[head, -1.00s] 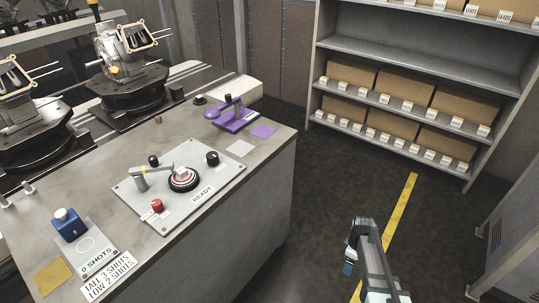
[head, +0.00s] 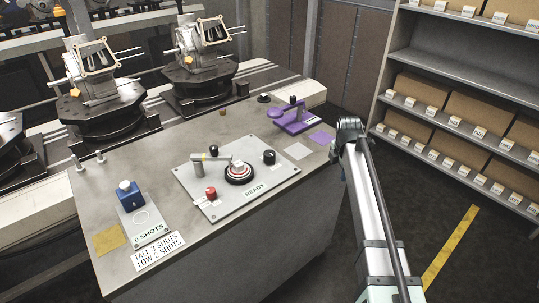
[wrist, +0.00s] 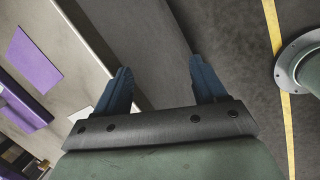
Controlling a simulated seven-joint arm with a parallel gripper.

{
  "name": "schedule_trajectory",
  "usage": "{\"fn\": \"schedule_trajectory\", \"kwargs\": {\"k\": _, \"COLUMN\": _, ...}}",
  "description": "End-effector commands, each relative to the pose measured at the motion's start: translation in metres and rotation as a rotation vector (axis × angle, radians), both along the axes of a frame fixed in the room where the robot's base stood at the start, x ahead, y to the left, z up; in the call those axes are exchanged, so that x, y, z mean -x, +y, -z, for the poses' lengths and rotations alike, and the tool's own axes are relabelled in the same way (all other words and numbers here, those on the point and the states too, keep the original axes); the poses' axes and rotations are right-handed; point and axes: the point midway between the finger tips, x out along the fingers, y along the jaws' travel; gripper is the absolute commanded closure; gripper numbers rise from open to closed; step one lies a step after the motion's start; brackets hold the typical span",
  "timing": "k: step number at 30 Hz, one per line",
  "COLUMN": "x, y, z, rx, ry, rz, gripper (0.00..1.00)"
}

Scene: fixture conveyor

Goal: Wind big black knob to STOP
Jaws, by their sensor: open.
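In the head view, a grey panel (head: 205,208) marked READY lies on the workbench. A larger round black knob or dial (head: 239,174) with red and white rings sits at its middle; any STOP marking is too small to read. A smaller black knob (head: 269,157) stands to its right, and a red knob (head: 210,193) to its lower left. A grey lever (head: 207,158) reaches across toward the dial. My gripper is open and empty in the wrist view (wrist: 158,70), beyond the bench's right edge and apart from the panel. The head view mostly hides its fingers.
A purple fixture (head: 292,118) and purple square (head: 322,137) lie at the bench's right end. A blue block (head: 131,196) with a white knob stands at the left. Machines line the back. Shelves (head: 455,122) hold boxes at right. The floor between is clear.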

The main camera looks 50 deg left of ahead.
Motion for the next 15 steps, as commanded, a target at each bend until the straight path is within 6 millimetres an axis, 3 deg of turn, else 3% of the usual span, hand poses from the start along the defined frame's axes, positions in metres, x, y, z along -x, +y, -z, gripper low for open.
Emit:
{"fn": "schedule_trajectory", "kwargs": {"k": 2, "x": 0.005, "y": 0.020, "z": -0.021, "rx": -0.006, "ry": -0.020, "rz": -0.057, "gripper": 0.29}}
{"fn": "schedule_trajectory", "kwargs": {"k": 8, "x": 0.034, "y": 0.062, "z": -0.048, "rx": 0.034, "ry": 0.018, "rz": -0.171, "gripper": 0.29}}
{"fn": "schedule_trajectory", "kwargs": {"k": 15, "x": 0.086, "y": 0.123, "z": -0.096, "rx": 0.097, "ry": 0.075, "rz": -0.350, "gripper": 0.29}}
